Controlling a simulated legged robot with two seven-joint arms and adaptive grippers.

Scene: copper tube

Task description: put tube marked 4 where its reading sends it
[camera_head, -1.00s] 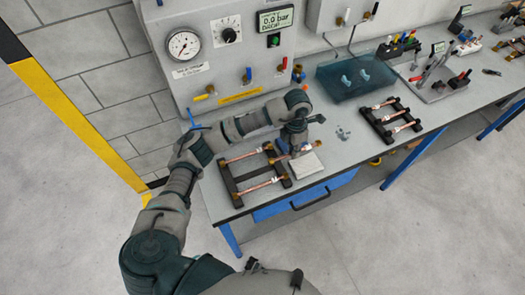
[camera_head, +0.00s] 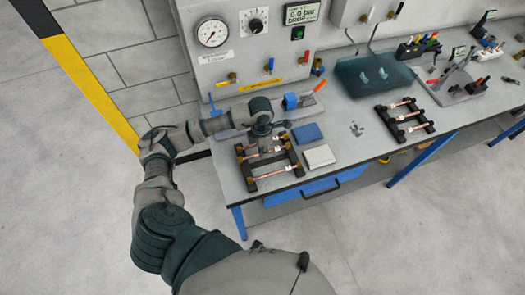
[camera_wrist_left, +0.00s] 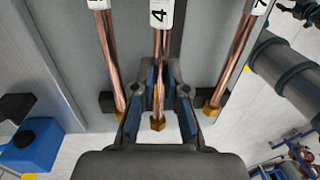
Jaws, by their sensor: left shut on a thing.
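The tube marked 4 (camera_wrist_left: 162,50) is copper with a white label and a brass end, and it lies between my left gripper's fingers (camera_wrist_left: 160,100). The gripper is shut on it near the brass end. In the head view my left gripper (camera_head: 264,146) is over the middle of the left black rack (camera_head: 249,174). Another copper tube lies on each side, a left one (camera_wrist_left: 108,60) and a right one (camera_wrist_left: 232,60), their labels partly cut off. I cannot tell whether tube 4 touches the rack. My right gripper is out of view.
Behind is a blue clamp with an orange handle (camera_head: 292,101). The panel gauge display (camera_head: 302,13) reads 0.0 bar, DROP. A second rack (camera_head: 427,127) holds tubes further right, near a translucent blue tank (camera_head: 366,76).

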